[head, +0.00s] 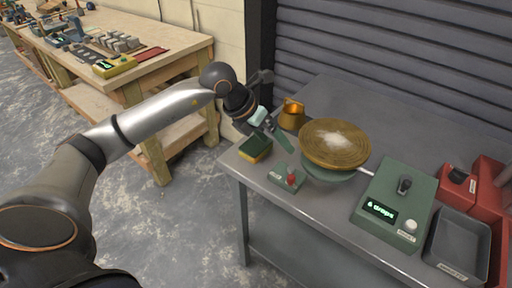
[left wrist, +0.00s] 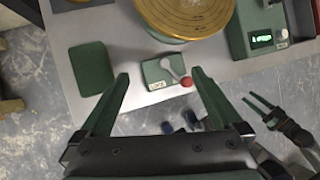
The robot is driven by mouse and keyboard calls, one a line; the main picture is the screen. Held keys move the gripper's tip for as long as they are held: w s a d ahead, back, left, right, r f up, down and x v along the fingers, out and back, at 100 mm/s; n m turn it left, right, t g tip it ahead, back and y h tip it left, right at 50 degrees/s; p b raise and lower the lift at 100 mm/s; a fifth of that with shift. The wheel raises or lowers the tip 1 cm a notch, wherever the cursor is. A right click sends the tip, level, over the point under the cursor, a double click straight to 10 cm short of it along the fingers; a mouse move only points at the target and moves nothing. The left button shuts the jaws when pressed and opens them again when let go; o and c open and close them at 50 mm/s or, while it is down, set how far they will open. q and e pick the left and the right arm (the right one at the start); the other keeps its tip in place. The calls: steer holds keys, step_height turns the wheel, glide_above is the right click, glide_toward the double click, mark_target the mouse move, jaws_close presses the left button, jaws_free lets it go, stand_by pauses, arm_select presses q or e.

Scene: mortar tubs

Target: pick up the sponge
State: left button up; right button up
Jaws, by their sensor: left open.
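The sponge (head: 256,148) lies flat on the grey table near its left corner, with a dark green top and a yellow lower layer. In the left wrist view its green top (left wrist: 91,68) shows left of the fingers. My left gripper (head: 278,140) is open and empty above the table, to the right of the sponge in the head view. In the left wrist view its two green fingers (left wrist: 160,76) are wide apart, the left one near the sponge's right edge; I cannot tell the height gap. My right gripper (left wrist: 250,98) shows at the right of that view, its fingers apart and empty.
A small green box with a red-knobbed lever (head: 287,180) stands right of the sponge. Behind it are a round golden disc (head: 334,142) and a brass mug (head: 291,115). A green display box (head: 394,205), a grey tray (head: 458,240) and red equipment (head: 487,185) fill the right.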

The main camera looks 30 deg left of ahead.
arm_select(q)
steer(key=a+n+y, duration=0.1)
steer(key=a+y, duration=0.3)
steer(key=a, duration=0.5)
glide_above(254, 146)
steer(key=s, duration=0.3)
steer(key=shift+g, duration=0.4)
steer(key=f, duration=0.5)
steer(key=shift+w+f, duration=0.1)
steer(key=shift+w, duration=0.1)
steer(key=shift+p+x, duration=0.65)
steer(key=shift+x, duration=2.3)
steer(key=shift+w+a, duration=0.15)
steer(key=shift+c, duration=0.4)
steer(key=c, duration=1.1)
